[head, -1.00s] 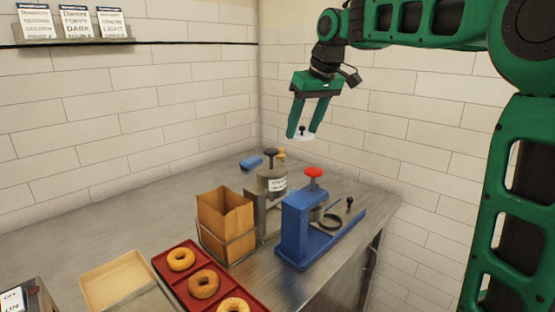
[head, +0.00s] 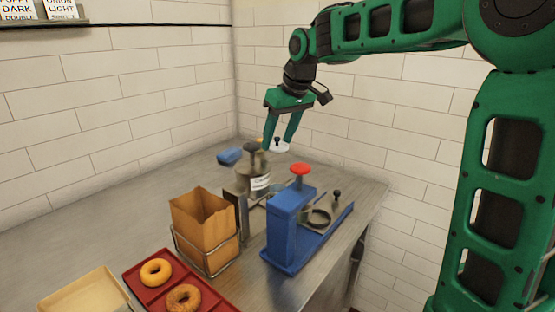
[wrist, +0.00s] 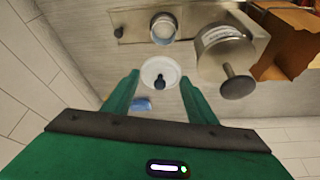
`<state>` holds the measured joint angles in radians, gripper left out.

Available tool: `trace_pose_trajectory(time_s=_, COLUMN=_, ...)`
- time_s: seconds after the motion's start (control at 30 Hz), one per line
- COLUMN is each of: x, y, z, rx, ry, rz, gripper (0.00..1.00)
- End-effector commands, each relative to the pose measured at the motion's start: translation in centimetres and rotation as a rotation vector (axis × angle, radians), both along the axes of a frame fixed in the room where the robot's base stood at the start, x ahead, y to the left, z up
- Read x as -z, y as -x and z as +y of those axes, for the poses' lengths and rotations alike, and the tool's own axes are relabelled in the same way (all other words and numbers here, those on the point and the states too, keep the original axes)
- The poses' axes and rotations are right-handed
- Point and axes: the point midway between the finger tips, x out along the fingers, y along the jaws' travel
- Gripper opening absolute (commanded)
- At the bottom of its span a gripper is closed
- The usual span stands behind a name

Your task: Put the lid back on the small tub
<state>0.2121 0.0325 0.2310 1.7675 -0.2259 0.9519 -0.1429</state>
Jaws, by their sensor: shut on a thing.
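My gripper (head: 279,147) is shut on the lid (head: 280,150), a white disc with a dark knob, held level above the far part of the counter. In the wrist view the lid (wrist: 160,66) sits between my two green fingertips (wrist: 160,80). The small tub (wrist: 163,29) is a short, open metal cylinder with a bluish inside, beyond the lid in that view. The lid and tub are apart. In the head view the tub (head: 276,188) is partly hidden between the canister and the blue press.
A labelled metal canister (head: 252,182) with a dark plunger stands close to the tub. A blue press (head: 290,225) with a red knob, a paper bag (head: 205,225) in a wire holder and a blue block (head: 229,156) are nearby. Walls stand behind.

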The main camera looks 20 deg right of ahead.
Motion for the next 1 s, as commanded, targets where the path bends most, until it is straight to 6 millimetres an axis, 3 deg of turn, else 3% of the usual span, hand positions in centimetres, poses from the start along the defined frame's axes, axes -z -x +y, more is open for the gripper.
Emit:
trace_pose_trajectory(time_s=0.1, x=2.6, y=0.1, z=0.1, rx=-0.001, ry=0.0, rz=0.004, gripper=0.31)
trace_pose_trajectory(time_s=0.3, x=5.8, y=0.1, z=0.1, rx=0.0, ry=0.0, rz=0.002, gripper=0.31)
trace_pose_trajectory(time_s=1.0, x=10.8, y=0.1, z=0.0, rx=0.001, ry=0.0, rz=0.002, gripper=0.31)
